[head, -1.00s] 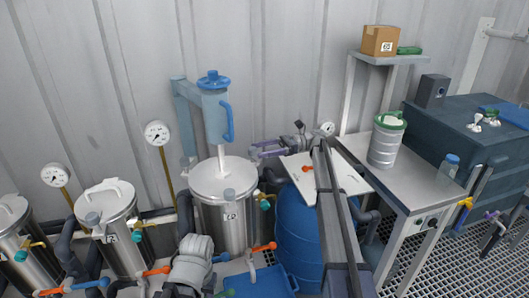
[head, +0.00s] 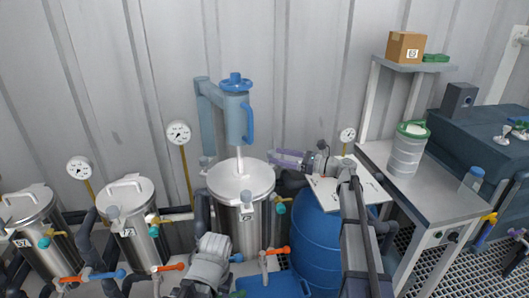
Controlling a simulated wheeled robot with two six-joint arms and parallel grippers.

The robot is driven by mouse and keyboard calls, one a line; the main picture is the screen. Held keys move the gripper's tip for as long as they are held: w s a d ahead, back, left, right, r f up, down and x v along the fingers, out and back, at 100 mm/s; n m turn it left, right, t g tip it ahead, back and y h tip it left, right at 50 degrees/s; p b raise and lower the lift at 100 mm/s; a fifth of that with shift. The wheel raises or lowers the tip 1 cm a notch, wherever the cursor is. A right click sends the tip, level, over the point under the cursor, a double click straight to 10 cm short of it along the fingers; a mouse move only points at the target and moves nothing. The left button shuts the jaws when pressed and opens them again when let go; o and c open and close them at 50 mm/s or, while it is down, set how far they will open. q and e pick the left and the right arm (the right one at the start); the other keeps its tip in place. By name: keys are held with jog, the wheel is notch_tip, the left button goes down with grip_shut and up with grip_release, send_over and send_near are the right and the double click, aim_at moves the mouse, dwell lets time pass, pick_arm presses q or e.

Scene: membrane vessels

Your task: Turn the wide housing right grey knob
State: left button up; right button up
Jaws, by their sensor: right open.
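The wide steel housing (head: 226,216) stands at the middle, with a pale lid and a blue column rising behind it. Small grey knobs show at its lid: one at the left edge (head: 205,163) and one at the front right (head: 246,197). I cannot tell for certain which is the right grey knob. My right gripper (head: 273,158) has pale purple fingers, apart and empty. It is held behind and right of the lid, pointing left, not visibly touching a knob. My left arm (head: 210,264) shows at the bottom; its gripper is out of view.
Two narrower steel vessels stand left (head: 35,220) (head: 130,225). Valves with orange and blue handles line the front. A blue barrel (head: 315,250) stands under my right arm. A bench (head: 440,195) with a ribbed container (head: 405,155) is at right. Gauges (head: 178,133) stand behind.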

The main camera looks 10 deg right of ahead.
jog(key=w+a+m+t+h, duration=0.1)
jog(key=w+a+t, duration=0.1)
jog(key=w+a, duration=0.2)
jog(key=shift+a+m+h, duration=0.3)
jog(key=shift+a+m, duration=0.1)
jog(key=shift+a, duration=0.3)
jog(key=shift+c, duration=0.4)
grip_shut()
